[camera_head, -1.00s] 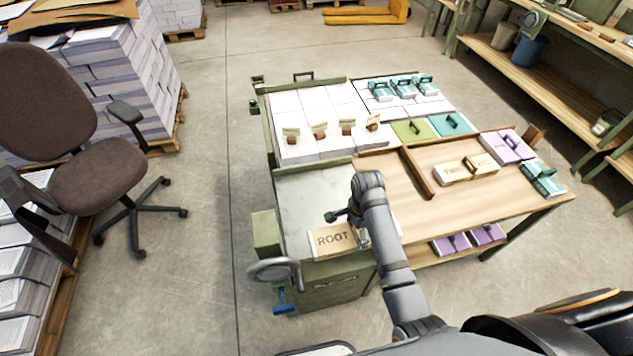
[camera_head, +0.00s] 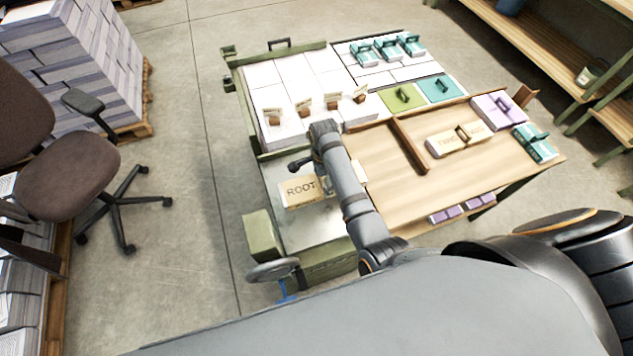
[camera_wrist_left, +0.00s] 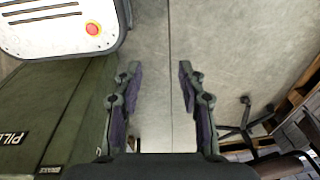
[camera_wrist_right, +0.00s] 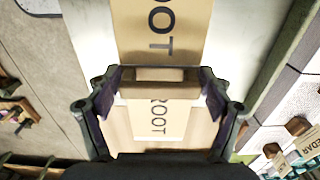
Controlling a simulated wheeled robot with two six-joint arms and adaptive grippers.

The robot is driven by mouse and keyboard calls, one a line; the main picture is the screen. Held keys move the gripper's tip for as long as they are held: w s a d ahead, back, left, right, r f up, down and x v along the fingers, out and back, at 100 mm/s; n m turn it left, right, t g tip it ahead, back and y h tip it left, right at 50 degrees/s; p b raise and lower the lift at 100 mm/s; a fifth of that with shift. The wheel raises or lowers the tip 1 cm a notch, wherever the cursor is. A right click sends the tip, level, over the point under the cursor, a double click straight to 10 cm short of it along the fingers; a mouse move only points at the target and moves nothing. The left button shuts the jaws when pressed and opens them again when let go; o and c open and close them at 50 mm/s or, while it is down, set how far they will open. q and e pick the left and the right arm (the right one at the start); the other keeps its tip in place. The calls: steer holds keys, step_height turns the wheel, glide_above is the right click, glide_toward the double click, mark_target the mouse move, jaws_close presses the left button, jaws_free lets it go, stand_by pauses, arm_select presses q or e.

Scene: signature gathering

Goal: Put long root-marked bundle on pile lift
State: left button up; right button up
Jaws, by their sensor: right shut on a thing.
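The long bundle marked ROOT (camera_head: 303,190) is tan and lies low over the left part of the pile lift's pale metal top (camera_head: 287,232). I cannot tell whether it touches that top. My right gripper (camera_head: 322,182) is over the bundle's right part. In the right wrist view, my right gripper (camera_wrist_right: 163,92) is shut on the bundle's raised tan handle, with the ROOT lettering (camera_wrist_right: 160,28) in front of it. In the left wrist view, my left gripper (camera_wrist_left: 158,85) is open and empty above the floor, beside the green lift side; it does not show in the head view.
White paper stacks with small tan tags (camera_head: 303,85) stand behind the lift top. A wooden table (camera_head: 385,170) to the right holds another tan bundle (camera_head: 460,138), a purple one (camera_head: 495,112) and a teal one (camera_head: 535,145). An office chair (camera_head: 70,170) stands left on open floor.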

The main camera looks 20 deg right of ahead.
mark_target(317, 178)
steer(key=shift+w+a+f, duration=0.25)
steer(key=shift+w+f, duration=0.3)
steer(key=shift+f, duration=0.05)
steer(key=shift+w+a+f, duration=0.1)
steer(key=shift+w+f, duration=0.05)
steer(key=shift+f, duration=0.2)
steer(key=shift+w+f, duration=0.15)
steer(key=shift+w+a+f, duration=0.15)
steer(key=shift+w+f, duration=0.05)
steer(key=shift+f, duration=0.1)
step_height(317, 178, down, 3)
steer(key=shift+w+a+r, duration=0.1)
steer(key=shift+f, duration=0.25)
arm_select(q)
steer(key=shift+s+a+f, duration=0.1)
steer(key=shift+s+f, duration=0.25)
steer(key=shift+s, duration=0.35)
steer(key=shift+b, duration=0.3)
